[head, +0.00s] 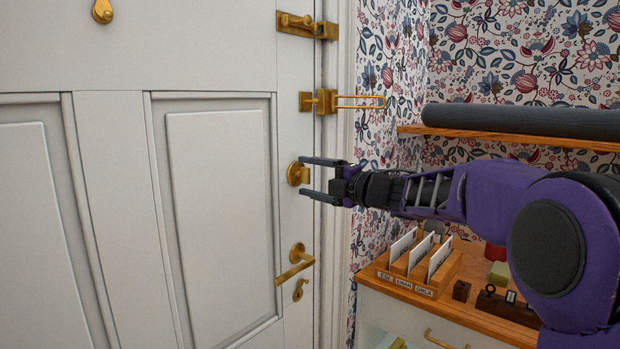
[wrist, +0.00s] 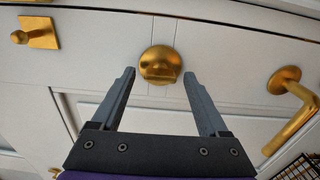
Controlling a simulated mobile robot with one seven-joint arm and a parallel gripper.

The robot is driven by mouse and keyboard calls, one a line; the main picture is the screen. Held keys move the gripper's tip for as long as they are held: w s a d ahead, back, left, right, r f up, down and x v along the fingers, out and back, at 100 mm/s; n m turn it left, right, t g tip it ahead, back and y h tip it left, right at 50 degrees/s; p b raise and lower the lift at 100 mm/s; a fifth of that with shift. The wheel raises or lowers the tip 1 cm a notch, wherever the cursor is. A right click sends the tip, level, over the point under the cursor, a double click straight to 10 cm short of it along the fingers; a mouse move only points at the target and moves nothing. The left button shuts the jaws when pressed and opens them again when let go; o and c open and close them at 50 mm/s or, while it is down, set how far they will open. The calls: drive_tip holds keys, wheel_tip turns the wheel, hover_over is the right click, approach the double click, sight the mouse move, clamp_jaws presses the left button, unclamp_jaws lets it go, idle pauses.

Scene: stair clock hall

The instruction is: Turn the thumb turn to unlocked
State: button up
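The brass thumb turn (head: 298,174) is a round plate with a raised grip on the white door's right edge, between the swing bar above and the lever handle below. In the wrist view the thumb turn (wrist: 160,65) lies straight ahead, just beyond and centred between the fingertips, its grip bar lying roughly across the picture. My gripper (head: 311,176) reaches in from the right, level with the thumb turn. In the wrist view my gripper (wrist: 158,80) is open, with nothing between its fingers. Contact with the thumb turn is not visible.
A brass lever handle (head: 294,264) is below, with a keyhole cover (head: 300,289) under it. A swing bar (head: 345,101) and a slide bolt (head: 307,25) are above. At right are a shelf (head: 500,137) and a cabinet with a card rack (head: 421,267).

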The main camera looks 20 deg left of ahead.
drive_tip(key=v, duration=1.7)
drive_tip(key=shift+d, duration=0.25)
drive_tip(key=shift+s, duration=0.1)
